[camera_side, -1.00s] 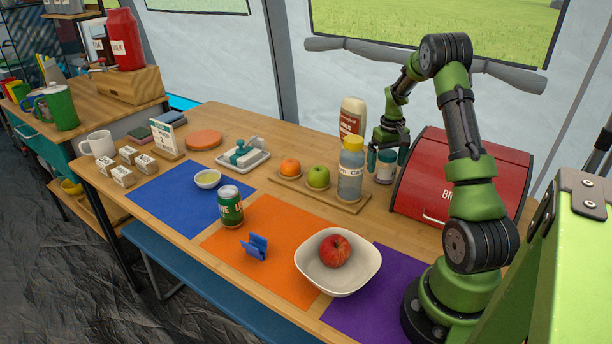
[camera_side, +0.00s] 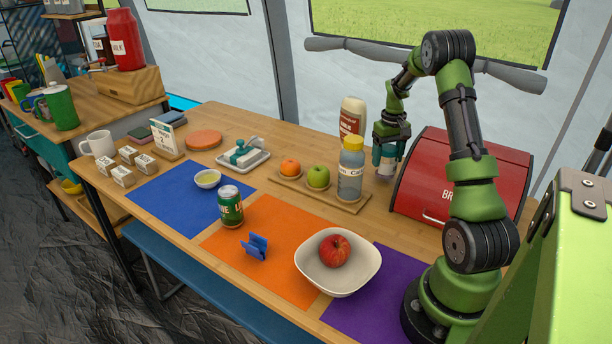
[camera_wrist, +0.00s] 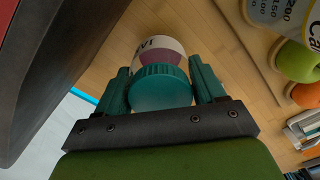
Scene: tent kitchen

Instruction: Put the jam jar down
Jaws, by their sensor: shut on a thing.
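The jam jar, with a teal lid (camera_wrist: 162,90), a white label and purplish contents, is between the fingers of my gripper (camera_side: 386,158). In the wrist view the jar (camera_wrist: 158,45) sits upright between both teal fingers of my gripper (camera_wrist: 161,80), which are shut on its sides. In the side view the jar (camera_side: 385,166) seems to hang a little above the wooden table (camera_side: 300,135), behind the bottle and left of the bread bin. The fingers partly cover it there.
A red bread bin (camera_side: 465,178) stands close on the right. A bottle with a yellow cap (camera_side: 351,172), a green apple (camera_side: 318,177) and an orange (camera_side: 290,167) sit on a wooden board, left of the jar. A white-capped bottle (camera_side: 352,117) stands behind. Bare table lies in front of the bin.

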